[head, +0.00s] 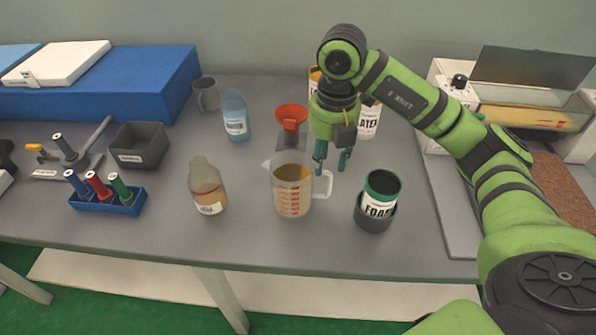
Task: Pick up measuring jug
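The measuring jug (291,192) stands upright near the front middle of the grey table. It is clear, with red markings and amber liquid, its handle on the right and its spout on the left. My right gripper (331,165) comes down from above, its dark teal fingers spread apart with nothing visible between them. The fingers are close to the jug's handle and overlap the jug's right rim in the picture. I cannot tell whether they touch it. My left gripper is not in view.
A green-and-white foam can (380,196) in a dark holder stands right of the jug. A liquid bottle (207,188) stands left. A red funnel (291,117), blue bottle (236,116) and latex can (368,120) stand behind. The table (275,251) is clear in front.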

